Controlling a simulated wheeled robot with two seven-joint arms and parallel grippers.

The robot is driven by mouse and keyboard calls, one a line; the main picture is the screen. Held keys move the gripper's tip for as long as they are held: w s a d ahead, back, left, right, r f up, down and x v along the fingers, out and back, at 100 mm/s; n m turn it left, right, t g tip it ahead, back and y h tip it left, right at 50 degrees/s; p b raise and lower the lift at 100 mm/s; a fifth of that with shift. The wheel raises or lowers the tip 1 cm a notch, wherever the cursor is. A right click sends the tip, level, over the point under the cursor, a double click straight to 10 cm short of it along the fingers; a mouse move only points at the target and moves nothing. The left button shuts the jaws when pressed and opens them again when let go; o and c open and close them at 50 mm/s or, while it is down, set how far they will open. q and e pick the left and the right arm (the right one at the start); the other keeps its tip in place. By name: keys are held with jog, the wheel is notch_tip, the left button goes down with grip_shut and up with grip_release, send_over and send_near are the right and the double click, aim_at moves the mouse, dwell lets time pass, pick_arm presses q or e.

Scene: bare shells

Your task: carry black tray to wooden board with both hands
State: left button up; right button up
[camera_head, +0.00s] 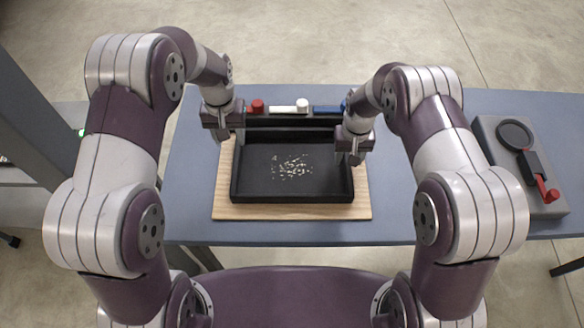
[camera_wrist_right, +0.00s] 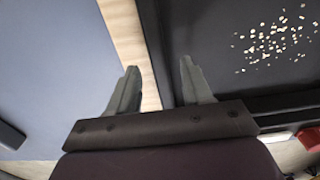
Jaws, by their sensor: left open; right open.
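The black tray (camera_head: 292,198) lies flat on the wooden board (camera_head: 290,212), whose pale rim shows around its front and sides. Small pale bits (camera_head: 290,167) are scattered on the tray's floor. My left gripper (camera_head: 230,135) is open at the tray's far left corner. My right gripper (camera_head: 349,157) is open at the tray's right side. In the right wrist view, the fingers (camera_wrist_right: 158,80) are apart, on either side of the tray's wall (camera_wrist_right: 160,50) as seen from there; contact cannot be told. The board (camera_wrist_right: 124,30) shows beside the wall.
The blue-grey table (camera_head: 400,225) carries everything. Close behind the tray is a dark rack (camera_head: 292,121) with red, white and blue items. A grey block (camera_head: 545,205) with a black ring and red handle is at the right. Table space is bare at the front.

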notch_tip(320, 180, up, 9)
jog(key=shift+r, duration=0.2)
dwell(0.3)
